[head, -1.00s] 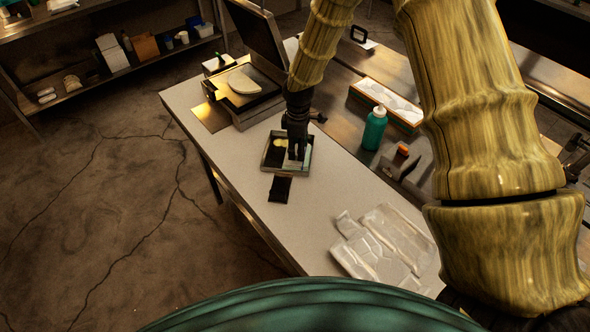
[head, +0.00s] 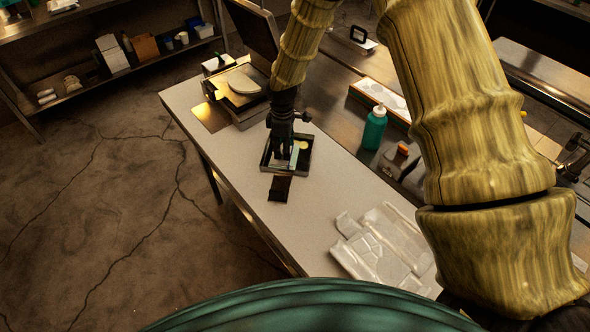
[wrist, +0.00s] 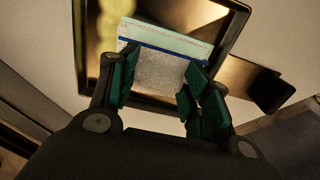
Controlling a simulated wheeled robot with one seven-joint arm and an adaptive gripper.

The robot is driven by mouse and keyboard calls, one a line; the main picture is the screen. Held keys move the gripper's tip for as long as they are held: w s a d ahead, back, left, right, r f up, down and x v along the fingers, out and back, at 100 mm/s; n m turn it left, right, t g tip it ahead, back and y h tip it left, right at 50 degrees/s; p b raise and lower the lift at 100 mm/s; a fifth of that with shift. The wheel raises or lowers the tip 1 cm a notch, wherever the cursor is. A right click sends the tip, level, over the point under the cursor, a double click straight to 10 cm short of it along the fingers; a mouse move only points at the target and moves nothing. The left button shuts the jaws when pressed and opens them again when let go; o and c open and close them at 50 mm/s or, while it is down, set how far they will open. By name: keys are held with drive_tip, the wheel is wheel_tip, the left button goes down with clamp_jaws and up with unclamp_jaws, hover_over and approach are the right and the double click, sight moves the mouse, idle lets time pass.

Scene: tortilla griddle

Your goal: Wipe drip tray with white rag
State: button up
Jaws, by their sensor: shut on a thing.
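The drip tray (head: 306,156) is a small dark square pan with a raised rim and a dark handle tab (head: 280,188) at its front. It lies on the pale counter. My gripper (head: 282,156) points down over the tray's left part. The white rag (wrist: 168,62), with a blue stripe and a pale green edge, is between my fingers (wrist: 160,95) in the wrist view and lies over the tray's inside. The tray's rim (wrist: 236,25) shows around it there. A yellowish spot (head: 302,145) shows in the tray's far right part. The fingers hide part of the rag.
A griddle (head: 262,100) with a folded tortilla (head: 243,82) stands behind the tray. A green bottle (head: 374,128) is to the right. Crumpled clear plastic packaging (head: 385,250) lies on the near counter. Bare counter lies between.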

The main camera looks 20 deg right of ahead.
sight(297, 158)
drive_tip(key=shift+s+d, duration=0.1)
drive_tip(key=shift+s+d+p, duration=0.1)
drive_tip(key=shift+s+d, duration=0.2)
drive_tip(key=shift+d, duration=0.35)
drive_tip(key=shift+s+d+p, duration=0.15)
drive_tip(key=shift+s+d, duration=0.1)
drive_tip(key=shift+d, duration=0.35)
drive_tip(key=shift+s+d+p, duration=0.1)
drive_tip(key=shift+s+d, duration=0.2)
drive_tip(key=shift+d, duration=0.35)
drive_tip(key=o, duration=0.8)
drive_tip(key=shift+f+b, duration=0.3)
drive_tip(key=shift+f, duration=0.35)
drive_tip(key=c, duration=0.9)
drive_tip(key=shift+r+p, duration=1.45)
drive_tip(key=shift+r, duration=1.1)
